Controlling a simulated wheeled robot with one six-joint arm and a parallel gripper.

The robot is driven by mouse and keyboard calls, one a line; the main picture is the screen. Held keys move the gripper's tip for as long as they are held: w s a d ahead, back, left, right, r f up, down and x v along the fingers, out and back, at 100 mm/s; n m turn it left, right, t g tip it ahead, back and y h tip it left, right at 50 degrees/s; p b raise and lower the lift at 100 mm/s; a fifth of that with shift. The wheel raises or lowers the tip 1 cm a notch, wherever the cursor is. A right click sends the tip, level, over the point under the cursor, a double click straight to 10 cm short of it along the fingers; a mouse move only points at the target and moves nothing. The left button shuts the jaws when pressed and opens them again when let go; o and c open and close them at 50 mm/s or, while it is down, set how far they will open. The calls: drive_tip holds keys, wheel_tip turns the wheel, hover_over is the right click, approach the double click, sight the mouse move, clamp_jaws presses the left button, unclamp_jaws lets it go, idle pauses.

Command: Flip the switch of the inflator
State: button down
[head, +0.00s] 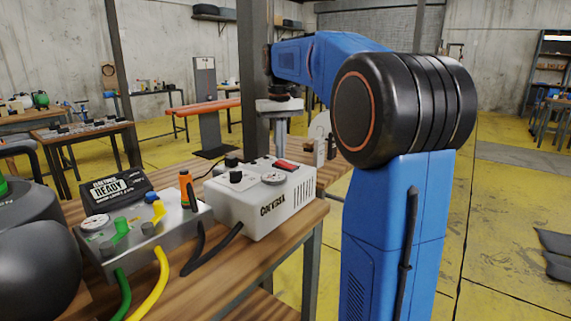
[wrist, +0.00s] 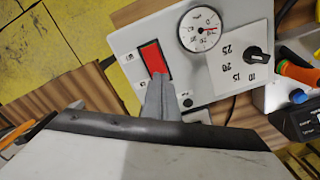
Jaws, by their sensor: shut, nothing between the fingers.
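The inflator is a white box (head: 258,207) on the wooden table in the head view. Its top panel (wrist: 220,75) fills much of the wrist view, with a red rocker switch (wrist: 155,59), a round gauge (wrist: 202,29) and a black dial knob (wrist: 259,58). The red switch also shows in the head view (head: 285,165). My gripper (head: 280,148) points down over the top panel near the switch. In the wrist view its shut fingers (wrist: 157,82) are empty and overlap the lower edge of the switch. I cannot tell whether they touch it.
A grey metal control box (head: 150,235) with a READY display, green and yellow hoses and an orange-handled tool (head: 186,190) stands left of the inflator. The table's right edge is close to the inflator, with yellow floor beyond.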

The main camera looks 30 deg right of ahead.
sight(280, 161)
drive_tip(key=shift+f, duration=0.65)
idle(0.4)
drive_tip(key=shift+r, duration=3.5)
